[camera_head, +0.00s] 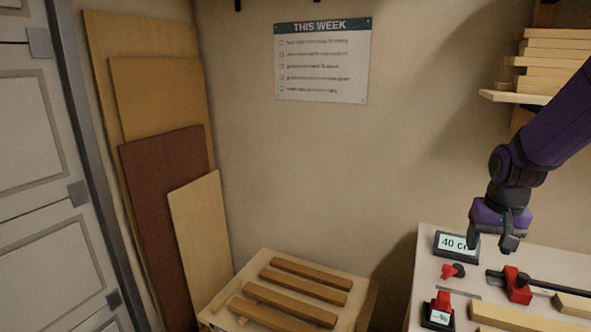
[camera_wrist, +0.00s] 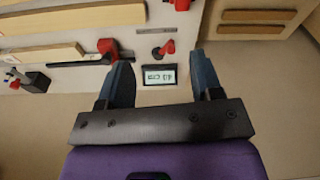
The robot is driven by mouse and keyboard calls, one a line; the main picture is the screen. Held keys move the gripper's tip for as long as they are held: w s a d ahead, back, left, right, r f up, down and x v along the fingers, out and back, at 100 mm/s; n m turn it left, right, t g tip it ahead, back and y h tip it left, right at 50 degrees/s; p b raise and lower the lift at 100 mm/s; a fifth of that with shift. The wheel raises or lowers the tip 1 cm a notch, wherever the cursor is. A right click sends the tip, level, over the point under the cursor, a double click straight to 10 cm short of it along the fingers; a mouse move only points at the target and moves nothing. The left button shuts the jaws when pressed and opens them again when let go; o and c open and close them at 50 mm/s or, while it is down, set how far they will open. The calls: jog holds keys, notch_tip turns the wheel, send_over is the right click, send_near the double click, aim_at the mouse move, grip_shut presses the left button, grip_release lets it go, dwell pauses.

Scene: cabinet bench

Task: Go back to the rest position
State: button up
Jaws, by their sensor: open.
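My gripper (camera_head: 491,242) is at the right of the head view, on a purple and black arm that reaches in from the right edge. It hangs pointing down above the back left part of a pale bench (camera_head: 425,270). Its fingers are apart and nothing is between them. In the wrist view my gripper (camera_wrist: 163,85) shows two dark fingers with a gap. Through that gap a small display reading "40 cm" (camera_wrist: 159,75) shows on the bench. The same display (camera_head: 457,244) is partly behind the fingers in the head view.
A red knob (camera_head: 453,271), a box with a red top (camera_head: 439,311) and a red clamp on a black bar (camera_head: 517,284) are on the bench. A low stand (camera_head: 262,266) holds wooden strips. Boards (camera_head: 160,160) lean on the wall. A shelf (camera_head: 515,98) holds planks.

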jog(key=s+a+r+n+t, duration=0.1)
jog(key=s+a+r, duration=0.4)
jog(key=s, duration=0.5)
jog(key=s+a+r+n+t, duration=0.2)
jog(key=s+a+r, duration=0.3)
jog(key=s+r, duration=0.5)
jog(key=shift+n+t+y, duration=0.3)
jog(key=shift+t, duration=0.1)
